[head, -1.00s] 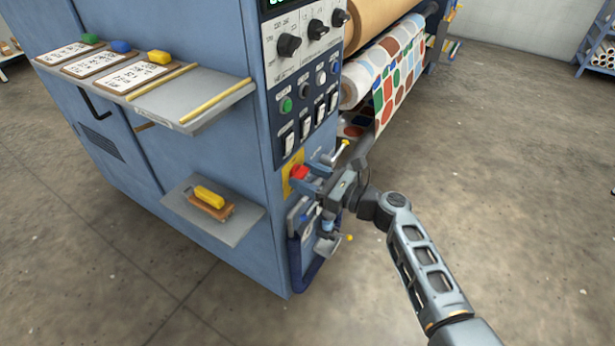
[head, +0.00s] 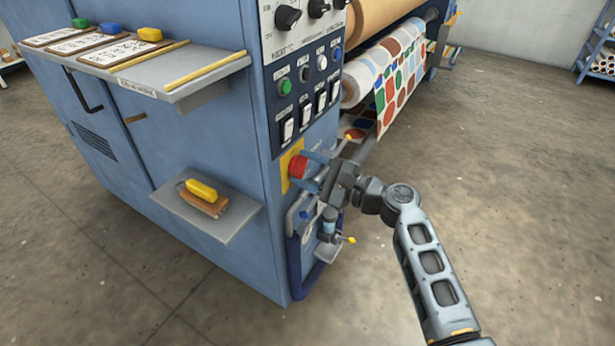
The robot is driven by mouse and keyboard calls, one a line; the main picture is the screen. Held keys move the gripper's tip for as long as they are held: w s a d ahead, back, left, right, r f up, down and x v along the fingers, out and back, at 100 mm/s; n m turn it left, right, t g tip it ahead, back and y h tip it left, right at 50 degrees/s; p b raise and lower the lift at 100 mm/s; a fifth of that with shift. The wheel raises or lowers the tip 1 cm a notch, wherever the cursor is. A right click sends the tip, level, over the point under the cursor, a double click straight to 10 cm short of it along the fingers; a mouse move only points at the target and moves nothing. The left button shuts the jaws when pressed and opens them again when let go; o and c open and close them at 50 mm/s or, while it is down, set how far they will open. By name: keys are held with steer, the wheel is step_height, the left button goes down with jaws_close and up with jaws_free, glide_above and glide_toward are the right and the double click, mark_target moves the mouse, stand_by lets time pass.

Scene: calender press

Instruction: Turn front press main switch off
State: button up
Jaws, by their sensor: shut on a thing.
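The main switch (head: 298,166) is a red rotary knob on a yellow plate (head: 286,184), low on the narrow front face of the blue press (head: 230,130). My gripper (head: 310,168) is at the switch, its fingers shut around the red knob from the right. The fingers and wrist cover part of the knob, so I cannot read its position. My arm reaches in from the lower right.
Above the switch is a panel with white rocker switches (head: 288,129), a green button (head: 285,87) and black knobs (head: 288,17). A valve with yellow-tipped levers (head: 330,222) sits just below my wrist. A small shelf (head: 235,222) juts out at left. Floor at right is clear.

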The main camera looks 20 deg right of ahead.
steer(key=shift+f+n+b, duration=0.15)
steer(key=shift+n+b, duration=2.9)
steer(key=shift+n, duration=0.75)
steer(key=o, duration=1)
steer(key=shift+o, duration=0.2)
steer(key=p+v, duration=0.1)
steer(key=v, duration=0.7)
steer(key=shift+a, duration=0.1)
